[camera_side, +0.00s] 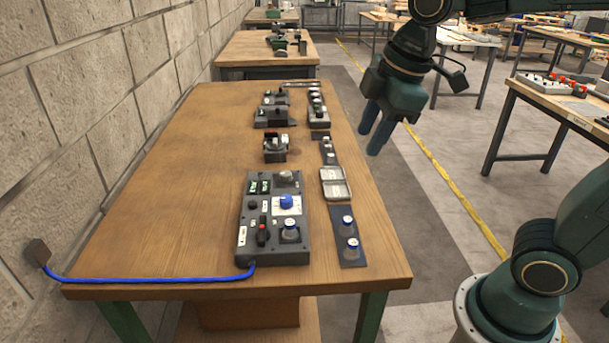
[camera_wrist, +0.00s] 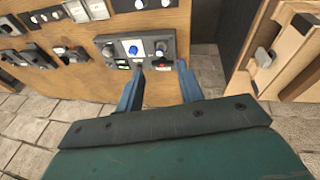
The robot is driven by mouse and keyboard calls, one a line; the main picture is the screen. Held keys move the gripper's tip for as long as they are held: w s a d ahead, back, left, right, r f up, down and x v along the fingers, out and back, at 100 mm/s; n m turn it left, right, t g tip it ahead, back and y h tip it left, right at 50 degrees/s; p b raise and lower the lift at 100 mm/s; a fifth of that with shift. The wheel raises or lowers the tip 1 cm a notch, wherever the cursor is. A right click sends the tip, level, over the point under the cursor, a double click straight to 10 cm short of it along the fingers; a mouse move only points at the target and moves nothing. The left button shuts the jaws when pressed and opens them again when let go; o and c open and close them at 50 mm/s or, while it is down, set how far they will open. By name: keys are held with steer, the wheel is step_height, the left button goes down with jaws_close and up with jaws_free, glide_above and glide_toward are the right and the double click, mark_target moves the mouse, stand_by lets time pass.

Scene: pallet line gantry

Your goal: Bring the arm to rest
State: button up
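My gripper (camera_side: 373,132) hangs in the upper middle of the side view, in front of the right edge of the wooden table (camera_side: 160,190). Its two blue fingers point down, stand apart and hold nothing. In the wrist view the fingers of my gripper (camera_wrist: 160,88) are also spread, with a gap between them. A grey control box (camera_side: 272,250) with a blue knob (camera_side: 286,201) sits on the near part of the table. It also shows in the wrist view (camera_wrist: 108,46), beyond the fingertips. No object touches the fingers.
A dark strip (camera_side: 350,258) with two white-and-blue knobs and a metal tray (camera_side: 335,183) lie along the table's right side. Several small devices stand farther back. A blue cable (camera_side: 150,281) runs to the brick wall (camera_side: 60,130). The table's left half is clear.

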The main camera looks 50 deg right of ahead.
steer(key=s+d+f+m+t, duration=0.1)
steer(key=s+m, duration=0.4)
steer(key=s+d+f+m+t, duration=0.1)
steer(key=s+m, duration=0.4)
steer(key=s, duration=0.1)
steer(key=shift+s+d+f, duration=0.15)
steer(key=shift+d+f, duration=0.25)
